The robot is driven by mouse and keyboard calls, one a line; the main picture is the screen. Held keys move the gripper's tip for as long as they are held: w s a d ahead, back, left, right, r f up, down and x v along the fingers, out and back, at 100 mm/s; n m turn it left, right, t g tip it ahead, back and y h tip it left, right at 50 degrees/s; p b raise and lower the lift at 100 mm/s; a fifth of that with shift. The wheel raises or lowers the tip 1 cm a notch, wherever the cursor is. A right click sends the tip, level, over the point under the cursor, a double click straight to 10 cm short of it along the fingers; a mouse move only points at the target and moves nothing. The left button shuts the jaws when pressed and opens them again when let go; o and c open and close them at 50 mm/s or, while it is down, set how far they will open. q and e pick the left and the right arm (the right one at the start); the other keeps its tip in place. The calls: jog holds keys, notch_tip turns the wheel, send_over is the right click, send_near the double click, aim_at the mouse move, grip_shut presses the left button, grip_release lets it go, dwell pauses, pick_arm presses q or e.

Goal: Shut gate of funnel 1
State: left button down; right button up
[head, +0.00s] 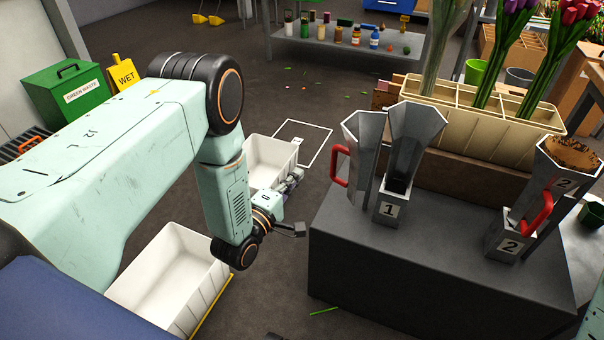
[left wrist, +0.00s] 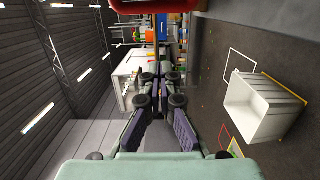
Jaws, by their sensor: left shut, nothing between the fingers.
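Funnel 1 (head: 413,140) is a grey metal funnel with a "1" label, standing on the dark pedestal. A grey metal flap with a red handle (head: 339,166) stands out at its left side, angled away from the funnel body, so the gate looks open. My left gripper (head: 292,181) is left of the red handle, apart from it, over the white bin. It is shut and empty; its fingers (left wrist: 158,92) meet in the left wrist view. A red bar (left wrist: 200,5) crosses the top edge of that view. My right gripper is not in view.
Funnel 2 (head: 510,220), with a red handle and brown material on top, stands to the right on the pedestal (head: 420,270). A cream planter (head: 480,130) with tulips is behind. White bins (head: 160,280) stand on the floor at left.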

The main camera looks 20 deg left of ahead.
pick_arm(q)
jog(key=w+d+b, duration=0.1)
jog(key=w+b, duration=0.2)
jog(key=w, duration=0.6)
jog(key=s+d, duration=0.1)
jog(key=d, duration=0.1)
jog(key=s+d, duration=0.1)
jog(key=shift+s+d+b, duration=0.2)
jog(key=shift+d+b, duration=0.1)
jog(key=shift+d, duration=0.05)
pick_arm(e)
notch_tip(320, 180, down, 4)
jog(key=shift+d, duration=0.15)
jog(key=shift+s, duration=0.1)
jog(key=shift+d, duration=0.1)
